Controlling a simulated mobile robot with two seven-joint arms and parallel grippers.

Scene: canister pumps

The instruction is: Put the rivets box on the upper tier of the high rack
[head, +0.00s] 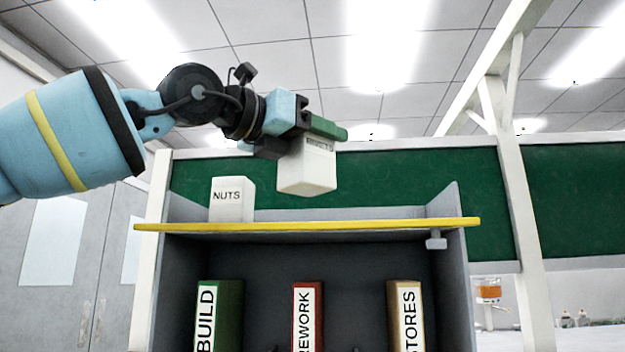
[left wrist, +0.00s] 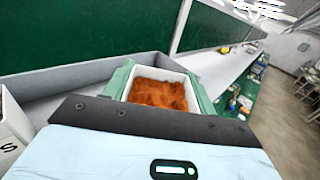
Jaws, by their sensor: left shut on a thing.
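The rivets box (head: 308,175) is a white box with a dark label near its top edge, partly hidden by a finger. My left gripper (head: 318,134) is shut on it and holds it above the upper tier, slightly tilted. In the left wrist view the box (left wrist: 158,92) sits between the green fingers of the left gripper (left wrist: 160,85) and holds orange-brown contents. The high rack (head: 455,265) is grey, and its upper tier has a yellow front edge (head: 310,226). My right gripper is not in view.
A white NUTS box (head: 232,200) stands on the upper tier, left of the held box. The tier right of it looks clear up to the side wall (head: 443,202). BUILD (head: 220,315), REWORK (head: 307,315) and STORES (head: 406,315) binders stand below. A green panel (head: 400,175) is behind.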

